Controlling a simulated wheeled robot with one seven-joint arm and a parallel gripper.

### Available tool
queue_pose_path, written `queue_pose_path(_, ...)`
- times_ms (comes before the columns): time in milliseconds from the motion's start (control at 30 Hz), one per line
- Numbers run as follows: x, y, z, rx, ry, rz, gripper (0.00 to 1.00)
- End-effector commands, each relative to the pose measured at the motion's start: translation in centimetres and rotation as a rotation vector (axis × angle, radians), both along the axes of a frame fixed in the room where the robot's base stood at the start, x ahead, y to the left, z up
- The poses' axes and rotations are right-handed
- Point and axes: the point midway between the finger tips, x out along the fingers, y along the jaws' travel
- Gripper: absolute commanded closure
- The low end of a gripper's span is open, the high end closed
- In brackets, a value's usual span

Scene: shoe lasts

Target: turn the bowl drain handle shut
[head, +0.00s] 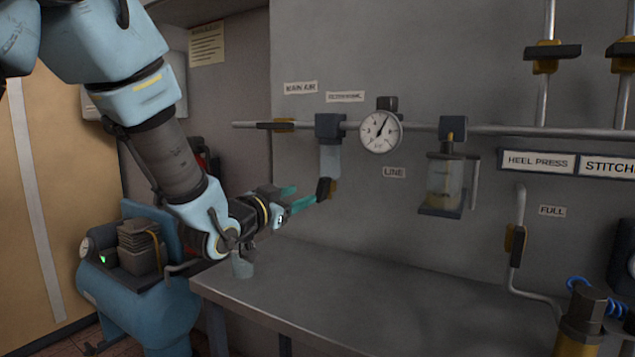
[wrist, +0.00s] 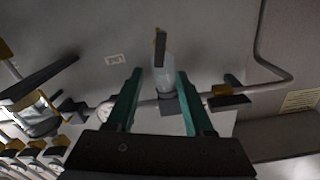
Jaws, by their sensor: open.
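The bowl drain handle (head: 324,188) is a short black lever on a yellow valve body (head: 333,186), below a clear filter bowl (head: 330,160). In the head view it stands nearly upright, slightly tilted. My gripper (head: 304,195) is at its left, with green fingers spread and pointing toward it. In the wrist view the handle (wrist: 160,47) shows beyond the open fingertips (wrist: 160,72), roughly in line with the gap between them. The bowl (wrist: 163,78) shows between the fingers there. Nothing is held. Contact between a fingertip and the handle cannot be told from the head view.
A pipe (head: 300,126) runs along the wall above, with a gauge (head: 380,132) and a second bowl (head: 443,185) to the right. The bench (head: 350,300) below is mostly clear. A small cup (head: 243,266) stands under my wrist. A blue compressor (head: 150,310) is at left.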

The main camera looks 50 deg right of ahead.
Motion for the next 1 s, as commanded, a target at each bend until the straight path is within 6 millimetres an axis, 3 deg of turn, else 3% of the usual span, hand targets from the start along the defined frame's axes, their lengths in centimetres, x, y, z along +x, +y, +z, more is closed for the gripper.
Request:
queue_pose_path(300,1.3,-5.8,0.2,0.0,0.0,-0.003,0.47)
queue_pose_path(500,1.9,-8.2,0.1,0.0,0.0,-0.001,0.47)
queue_pose_path(900,2.1,-8.9,-0.1,-0.001,0.0,-0.001,0.47)
queue_pose_path(1000,2.1,-8.9,0.0,0.0,0.0,-0.001,0.58)
